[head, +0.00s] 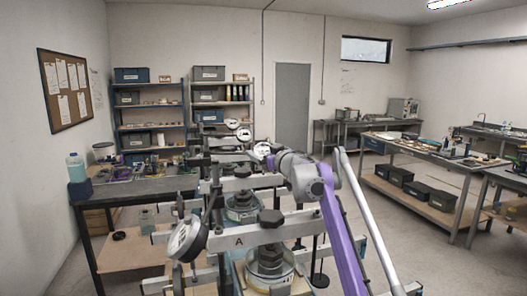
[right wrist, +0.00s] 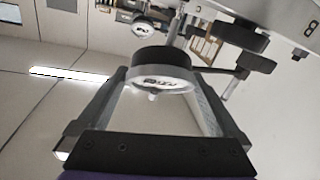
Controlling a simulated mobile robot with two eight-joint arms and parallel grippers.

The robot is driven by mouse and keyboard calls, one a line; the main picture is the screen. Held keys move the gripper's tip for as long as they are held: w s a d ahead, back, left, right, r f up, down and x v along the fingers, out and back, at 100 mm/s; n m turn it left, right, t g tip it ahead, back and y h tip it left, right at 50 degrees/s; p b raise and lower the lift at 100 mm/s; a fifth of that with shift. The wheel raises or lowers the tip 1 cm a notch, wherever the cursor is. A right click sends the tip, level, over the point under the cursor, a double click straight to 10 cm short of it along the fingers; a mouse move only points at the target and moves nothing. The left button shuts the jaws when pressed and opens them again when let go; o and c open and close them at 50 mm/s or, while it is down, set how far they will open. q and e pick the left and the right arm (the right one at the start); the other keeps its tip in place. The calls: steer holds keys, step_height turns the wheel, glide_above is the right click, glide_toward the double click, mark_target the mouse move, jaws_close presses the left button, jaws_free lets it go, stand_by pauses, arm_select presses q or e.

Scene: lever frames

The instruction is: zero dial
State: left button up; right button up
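A row of metal lever frames runs away from me in the head view, with a near frame marked A (head: 239,242). A round dial gauge (head: 185,238) with a white face and black rim hangs tilted at its left. Other dials (head: 232,124) show further back. My purple right arm reaches forward to a far dial (head: 263,149), with my right gripper (head: 272,157) close beside it. In the right wrist view, a black-rimmed dial (right wrist: 160,77) sits at the fingertips, between my spread fingers (right wrist: 160,92). Contact cannot be told. My left gripper is not in view.
A dark workbench (head: 130,188) with a bottle (head: 75,168) stands at the left. Shelves (head: 150,113) line the back wall beside a grey door (head: 292,105). Another bench (head: 425,153) stands right, with open floor between it and my arm.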

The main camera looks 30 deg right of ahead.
steer(key=c, duration=1.1)
steer(key=shift+o, duration=0.2)
steer(key=shift+r+n+y+p, duration=0.25)
steer(key=shift+n+y+p, duration=0.2)
steer(key=shift+n, duration=0.25)
steer(key=shift+f+n+y, duration=0.2)
steer(key=shift+n+y, duration=0.2)
steer(key=shift+y, duration=0.15)
steer(key=o, duration=1.1)
steer(key=shift+s+f, duration=0.1)
